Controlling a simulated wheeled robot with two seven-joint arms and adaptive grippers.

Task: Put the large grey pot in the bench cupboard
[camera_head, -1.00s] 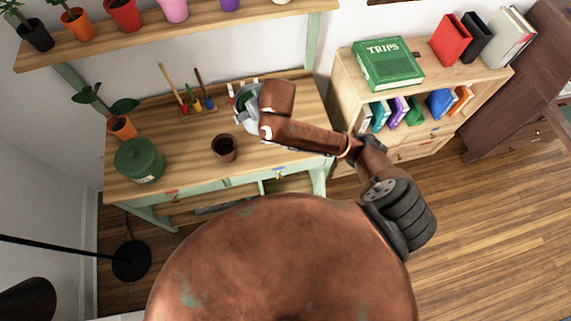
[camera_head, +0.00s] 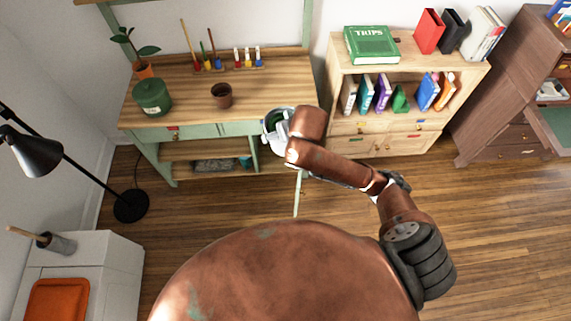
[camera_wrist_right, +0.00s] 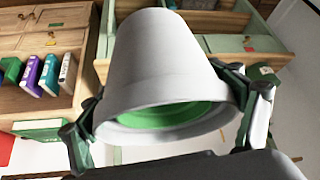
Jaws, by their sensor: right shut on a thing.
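The large grey pot (camera_head: 272,128) is in my right gripper, just in front of the bench's front edge near its right end. In the right wrist view the pot (camera_wrist_right: 170,60) fills the middle, its wide rim towards the camera and green inside. My right gripper (camera_wrist_right: 165,115) is shut on it, with a finger at each side of the rim. The green wooden bench (camera_head: 165,122) has a cupboard at its lower right, partly hidden by the pot and my arm. A thin pale green upright (camera_head: 297,195), apparently an open cupboard door seen edge-on, stands below the pot. My left gripper is out of view.
A green lidded jar (camera_head: 152,97), a small brown pot (camera_head: 221,95) and a potted plant (camera_head: 143,68) stand on the bench. A bookcase (camera_head: 370,142) is close on the right. A black lamp (camera_head: 130,205) stands left. The floor in front is clear.

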